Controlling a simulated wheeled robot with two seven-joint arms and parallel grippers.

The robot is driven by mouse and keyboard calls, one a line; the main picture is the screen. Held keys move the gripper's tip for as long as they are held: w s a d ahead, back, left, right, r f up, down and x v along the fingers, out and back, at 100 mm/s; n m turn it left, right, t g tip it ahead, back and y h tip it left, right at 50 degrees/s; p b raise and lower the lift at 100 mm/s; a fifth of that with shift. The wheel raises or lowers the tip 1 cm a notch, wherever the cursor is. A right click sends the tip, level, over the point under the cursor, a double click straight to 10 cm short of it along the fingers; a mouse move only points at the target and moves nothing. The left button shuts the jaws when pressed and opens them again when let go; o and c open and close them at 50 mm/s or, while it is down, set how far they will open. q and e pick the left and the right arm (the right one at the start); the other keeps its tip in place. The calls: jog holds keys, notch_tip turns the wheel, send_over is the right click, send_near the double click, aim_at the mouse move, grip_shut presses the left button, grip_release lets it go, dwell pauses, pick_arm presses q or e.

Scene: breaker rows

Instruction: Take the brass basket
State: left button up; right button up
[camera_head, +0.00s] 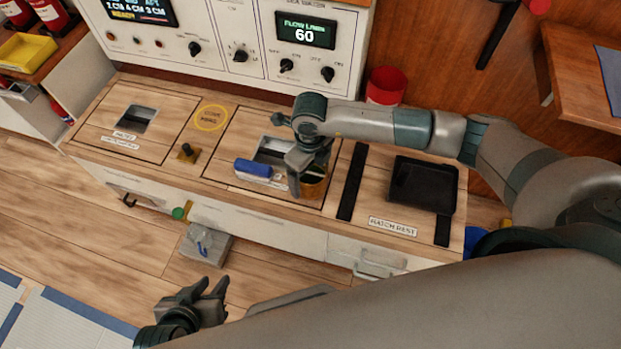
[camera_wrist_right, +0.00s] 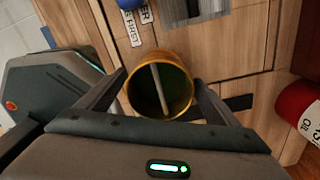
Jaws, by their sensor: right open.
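The brass basket (camera_head: 314,187) stands on the counter beside a square opening, partly hidden by my right gripper in the head view. In the right wrist view the basket (camera_wrist_right: 186,98) is a round brass cup with a dark green inside and a grey bar across its mouth. My right gripper (camera_wrist_right: 160,80) is open, with one finger on each side of the basket; I cannot tell whether they touch it. It also shows in the head view (camera_head: 297,178). My left gripper (camera_head: 207,290) is open and empty, low in front of the counter.
A blue-handled object (camera_head: 253,168) lies just left of the basket. A black tray (camera_head: 423,184) and black strips lie to the right. A red container (camera_head: 386,86) stands behind my right arm. A control panel (camera_head: 225,38) backs the counter. A brass knob (camera_head: 187,153) stands left.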

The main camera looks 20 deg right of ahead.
jog(key=c, duration=1.3)
pick_arm(q)
jog(key=shift+a, duration=0.1)
pick_arm(e)
jog(key=shift+c, duration=0.2)
jog(key=shift+r, duration=0.1)
